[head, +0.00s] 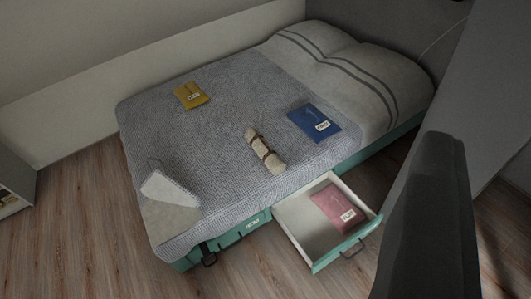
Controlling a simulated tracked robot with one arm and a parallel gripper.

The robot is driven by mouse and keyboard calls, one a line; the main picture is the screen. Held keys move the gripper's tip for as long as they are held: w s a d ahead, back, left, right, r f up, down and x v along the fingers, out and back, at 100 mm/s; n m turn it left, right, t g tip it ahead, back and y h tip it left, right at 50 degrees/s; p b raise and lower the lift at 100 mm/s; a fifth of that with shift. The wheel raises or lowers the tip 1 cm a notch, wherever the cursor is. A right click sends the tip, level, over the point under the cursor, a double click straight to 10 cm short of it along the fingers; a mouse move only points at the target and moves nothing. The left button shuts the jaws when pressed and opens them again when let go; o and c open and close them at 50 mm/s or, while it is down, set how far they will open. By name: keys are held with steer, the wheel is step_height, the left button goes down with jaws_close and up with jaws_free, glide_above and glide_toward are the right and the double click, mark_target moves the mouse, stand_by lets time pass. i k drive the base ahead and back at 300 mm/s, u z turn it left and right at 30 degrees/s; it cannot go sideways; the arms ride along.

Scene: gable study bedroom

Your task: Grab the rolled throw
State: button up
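The rolled throw (256,140) is a small cream roll with dark brown straps around it. It lies on the grey woven blanket of the bed (225,150), near the bed's front edge and above the open drawer. Nothing touches it from above, and its whole top side shows. I cannot make out my gripper in the head view, so its fingers and their state do not show.
A mustard packet (191,95), a blue packet (315,123) and a pale wedge-shaped item (170,187) lie on the bed. An open drawer (294,223) holding a pink packet (338,204) juts into the floor. A large dark upright shape (432,225) blocks the right foreground.

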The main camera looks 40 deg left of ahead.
mark_target(271, 159)
steer(key=u, duration=0.1)
steer(key=k, duration=0.45)
steer(key=z, duration=0.25)
steer(key=i, duration=1.35)
steer(key=u, duration=0.85)
steer(key=i, duration=0.8)
steer(key=u, duration=0.55)
